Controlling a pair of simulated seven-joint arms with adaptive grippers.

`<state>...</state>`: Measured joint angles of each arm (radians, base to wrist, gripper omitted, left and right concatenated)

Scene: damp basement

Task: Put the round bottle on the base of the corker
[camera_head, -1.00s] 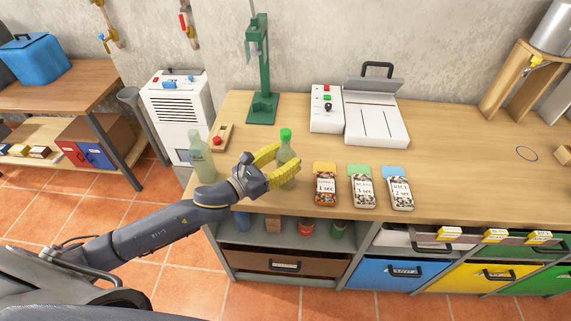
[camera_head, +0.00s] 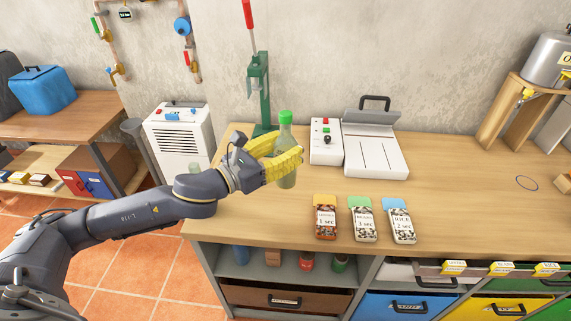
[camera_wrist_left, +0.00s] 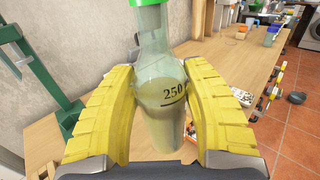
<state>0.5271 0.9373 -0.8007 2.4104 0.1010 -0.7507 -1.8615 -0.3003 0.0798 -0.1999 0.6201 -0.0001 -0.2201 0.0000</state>
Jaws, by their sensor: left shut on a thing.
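My left gripper (camera_head: 278,166) has its yellow fingers shut around a clear bottle with a green cap (camera_head: 286,148). The bottle is upright in the head view and seems raised above the bench. In the left wrist view the bottle (camera_wrist_left: 162,100) stands between both fingers and shows a "250" mark. The green corker (camera_head: 264,92) with its red lever stands at the back of the bench, just behind and left of the bottle. Its base (camera_head: 262,129) is partly hidden by my gripper. The corker's green frame also shows at left in the left wrist view (camera_wrist_left: 38,72). My right gripper is out of view.
A white control box (camera_head: 326,148) and a white device with a raised lid (camera_head: 376,155) stand right of the corker. Three labelled packs (camera_head: 363,222) lie near the front edge.

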